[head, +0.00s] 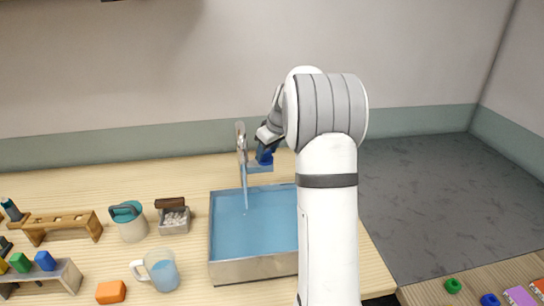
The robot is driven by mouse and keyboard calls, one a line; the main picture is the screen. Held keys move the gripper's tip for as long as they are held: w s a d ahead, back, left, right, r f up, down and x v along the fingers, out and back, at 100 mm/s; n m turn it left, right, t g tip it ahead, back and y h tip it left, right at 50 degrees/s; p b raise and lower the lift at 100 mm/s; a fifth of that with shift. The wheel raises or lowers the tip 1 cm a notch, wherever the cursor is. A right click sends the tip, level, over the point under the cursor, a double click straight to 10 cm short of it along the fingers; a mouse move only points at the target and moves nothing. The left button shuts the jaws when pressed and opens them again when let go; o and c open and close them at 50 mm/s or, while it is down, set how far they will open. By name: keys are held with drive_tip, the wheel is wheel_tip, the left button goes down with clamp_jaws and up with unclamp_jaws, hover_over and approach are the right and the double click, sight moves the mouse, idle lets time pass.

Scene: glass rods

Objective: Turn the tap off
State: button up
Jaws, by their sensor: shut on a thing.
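The tap (241,140) is a grey metal spout standing at the back of the sink (230,270). A thin blue stream of water (245,195) falls from it into the sink, where blue water covers the bottom. A blue tap handle (260,168) sticks out to the right of the spout. My gripper (265,156) comes in from the right and is shut on the handle. My arm and wrist hide the right side of the sink, and the fingertips are small and partly hidden.
Left of the sink stand a small grey box (174,222) of pale pieces with a dark brown block on its rim, a teal-lidded jar (130,222) and a mug (160,271). An orange block (111,292) and wooden racks (62,224) lie further left. Grey floor is open at right.

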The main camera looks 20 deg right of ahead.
drive_tip(key=m, duration=0.2)
drive_tip(key=m+h, duration=0.1)
drive_tip(key=m, duration=0.1)
drive_tip(key=shift+a+h+b, duration=0.3)
drive_tip(key=shift+w+r+m+h, duration=0.15)
drive_tip(key=shift+m+h, duration=0.45)
drive_tip(key=shift+m, duration=1)
drive_tip(key=o, duration=1)
drive_tip(key=b+v, duration=0.1)
drive_tip(key=v, duration=0.6)
drive_tip(key=shift+r, duration=0.25)
